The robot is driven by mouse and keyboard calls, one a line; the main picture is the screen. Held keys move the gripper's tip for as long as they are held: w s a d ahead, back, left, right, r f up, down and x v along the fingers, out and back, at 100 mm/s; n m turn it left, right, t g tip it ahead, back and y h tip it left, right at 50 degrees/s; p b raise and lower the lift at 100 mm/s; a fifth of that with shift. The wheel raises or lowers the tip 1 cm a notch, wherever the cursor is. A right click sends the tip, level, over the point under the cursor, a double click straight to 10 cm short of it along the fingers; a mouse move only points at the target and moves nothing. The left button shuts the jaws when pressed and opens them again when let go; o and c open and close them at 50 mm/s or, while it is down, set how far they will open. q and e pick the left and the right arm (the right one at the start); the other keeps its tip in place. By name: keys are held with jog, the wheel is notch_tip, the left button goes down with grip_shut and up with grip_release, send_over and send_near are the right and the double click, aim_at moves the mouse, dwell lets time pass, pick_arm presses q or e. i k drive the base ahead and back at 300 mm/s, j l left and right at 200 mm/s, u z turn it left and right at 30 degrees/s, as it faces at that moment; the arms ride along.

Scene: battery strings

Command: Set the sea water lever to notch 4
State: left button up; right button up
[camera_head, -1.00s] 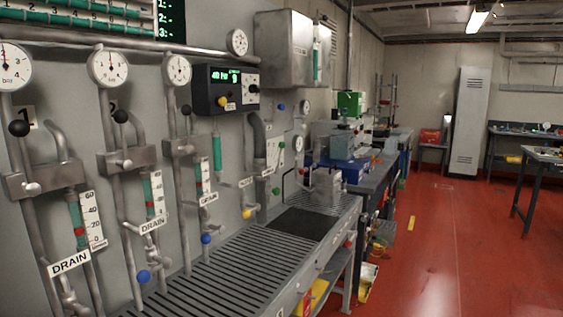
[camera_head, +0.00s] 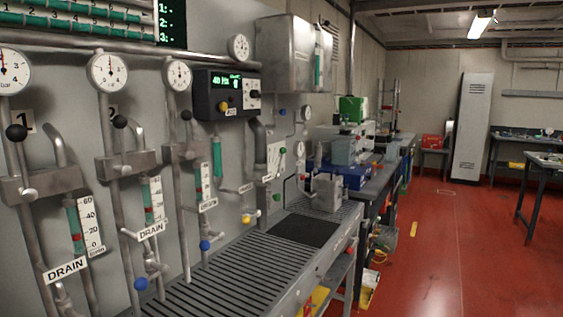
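No lever with a readable "sea water" label or numbered notches shows, so I cannot tell which one it is. On the grey wall panel at the left, black ball-ended levers stand on upright pipes: a first ball (camera_head: 16,132) beside the plate "1", a second ball (camera_head: 119,121) beside the plate "2", and a third ball (camera_head: 186,114). Below them are a blue knob (camera_head: 140,283), another blue knob (camera_head: 205,245) and a yellow knob (camera_head: 246,218). Neither of my grippers is in view.
Round gauges (camera_head: 108,72) sit above the levers. A dark control box (camera_head: 227,93) with a green display hangs on the panel. A slatted bench (camera_head: 215,282) runs below. The red floor (camera_head: 455,255) to the right is largely open. A tall grey locker (camera_head: 472,125) stands at the back.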

aim_at(283, 150)
jog(key=i+l+u, duration=0.2)
jog(key=i+l, duration=1.1)
jog(key=l, duration=0.15)
